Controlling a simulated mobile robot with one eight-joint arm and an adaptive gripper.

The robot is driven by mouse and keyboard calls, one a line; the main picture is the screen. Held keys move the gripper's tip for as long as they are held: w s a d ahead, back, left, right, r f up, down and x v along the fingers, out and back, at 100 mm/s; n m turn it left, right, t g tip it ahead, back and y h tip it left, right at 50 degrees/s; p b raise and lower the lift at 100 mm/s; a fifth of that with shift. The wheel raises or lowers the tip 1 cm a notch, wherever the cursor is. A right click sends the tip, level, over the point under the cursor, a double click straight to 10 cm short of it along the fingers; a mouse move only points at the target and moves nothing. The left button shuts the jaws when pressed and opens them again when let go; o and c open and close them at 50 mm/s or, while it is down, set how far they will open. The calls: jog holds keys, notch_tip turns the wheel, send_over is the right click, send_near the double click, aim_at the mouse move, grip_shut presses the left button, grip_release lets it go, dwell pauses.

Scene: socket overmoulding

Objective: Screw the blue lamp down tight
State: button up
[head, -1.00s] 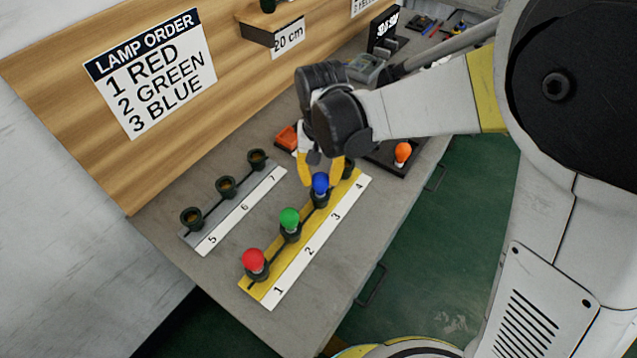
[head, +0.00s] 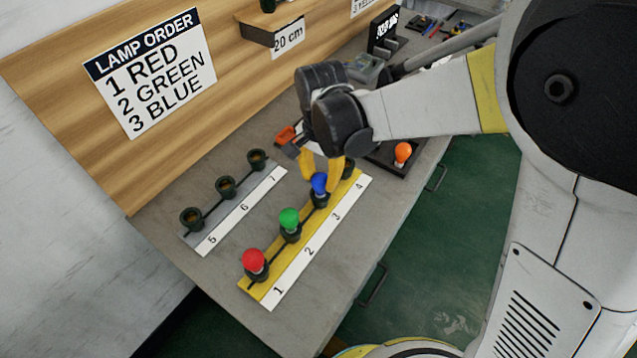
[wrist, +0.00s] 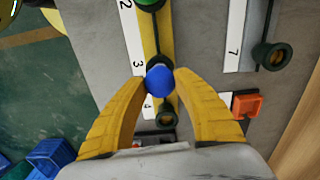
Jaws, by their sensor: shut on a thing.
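The blue lamp (head: 319,183) stands upright in the socket by number 3 on the yellow strip (head: 262,270). My gripper (head: 321,180) is above it with its yellow fingers around the lamp. In the wrist view the blue lamp (wrist: 159,80) sits between the two fingertips (wrist: 160,76), which are shut on its sides. The lamp's base and thread are hidden, so I cannot tell how deep it sits. The green lamp (head: 289,218) stands at number 2 and the red lamp (head: 253,260) at number 1.
The socket at number 4 (wrist: 167,119) is empty. A grey strip with empty sockets (head: 225,187) labelled 5 to 7 lies to the left. An orange lamp (head: 403,152) sits in a dark tray at the right. A lamp-order sign (head: 152,75) is on the wooden wall.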

jog(key=shift+m, duration=1.2)
jog(key=m, duration=0.4)
jog(key=shift+m, duration=0.3)
jog(key=m, duration=0.4)
jog(key=shift+f+m, duration=0.1)
jog(key=shift+m, duration=0.2)
jog(key=o, duration=1)
jog(key=shift+o, duration=0.2)
